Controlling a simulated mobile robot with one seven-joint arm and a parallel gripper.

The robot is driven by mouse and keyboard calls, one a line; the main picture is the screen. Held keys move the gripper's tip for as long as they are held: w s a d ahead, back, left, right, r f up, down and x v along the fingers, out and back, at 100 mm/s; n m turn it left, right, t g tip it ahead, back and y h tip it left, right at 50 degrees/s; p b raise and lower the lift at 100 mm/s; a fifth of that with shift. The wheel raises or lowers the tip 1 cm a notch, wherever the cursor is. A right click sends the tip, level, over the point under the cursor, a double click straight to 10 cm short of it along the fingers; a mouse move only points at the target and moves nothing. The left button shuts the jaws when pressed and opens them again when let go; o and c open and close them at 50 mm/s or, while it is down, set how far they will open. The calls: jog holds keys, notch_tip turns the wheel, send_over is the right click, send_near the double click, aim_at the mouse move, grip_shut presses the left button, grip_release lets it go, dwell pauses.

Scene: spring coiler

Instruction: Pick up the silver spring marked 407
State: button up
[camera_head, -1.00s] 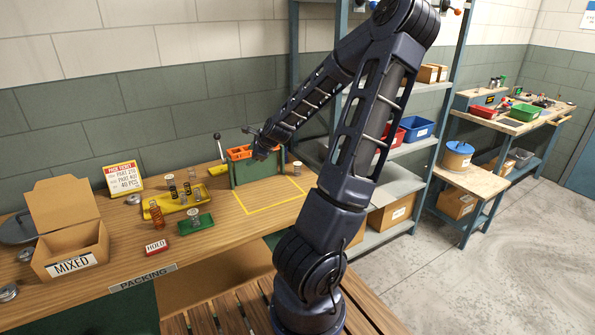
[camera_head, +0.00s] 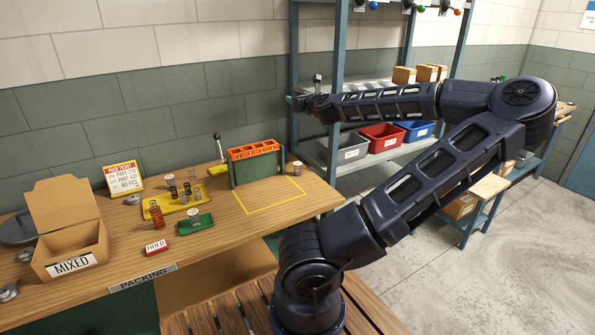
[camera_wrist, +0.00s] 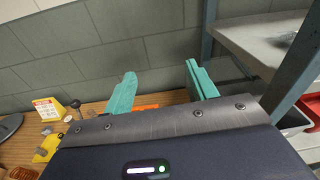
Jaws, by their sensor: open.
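No 407 mark is readable, so I cannot tell which spring carries it. One small silver spring (camera_head: 297,168) stands on the bench right of the green and orange rack (camera_head: 256,178). Another silver coil (camera_head: 194,213) is on the small green holder (camera_head: 203,225). Dark springs (camera_head: 173,192) stand on the yellow tray (camera_head: 166,207), with a copper spring (camera_head: 156,213) before it. My gripper (camera_head: 302,92) is raised above and behind the rack, near the shelf post. Its teal fingers (camera_wrist: 162,82) are apart and empty in the wrist view, facing the wall and bench.
A shelf unit (camera_head: 335,150) with grey, red and blue bins is close on the right. The MIXED box (camera_head: 88,238), red HOLD block (camera_head: 156,247) and ticket sign (camera_head: 123,177) occupy the bench's left.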

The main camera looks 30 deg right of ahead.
notch_tip(320, 180, up, 2)
jog(key=s+d+m, duration=0.2)
jog(key=d, duration=0.1)
send_near(296, 163)
jog(key=shift+w+a+f+t+h, duration=0.15)
jog(key=shift+w+f+t+h, duration=0.25)
jog(key=shift+f, duration=0.1)
jog(key=shift+w+f, duration=0.15)
jog(key=shift+w+d, duration=0.2)
jog(key=shift+w, duration=1.1)
jog(key=shift+w+d, duration=0.2)
jog(key=shift+w, duration=1.15)
jog(key=shift+w+d+f, duration=0.1)
jog(key=shift+w+d, duration=0.05)
jog(key=shift+w, duration=1.05)
jog(key=shift+w+d+f, duration=0.1)
jog(key=shift+w+d, duration=0.1)
jog(key=shift+w, duration=1.05)
jog(key=c, duration=1.1)
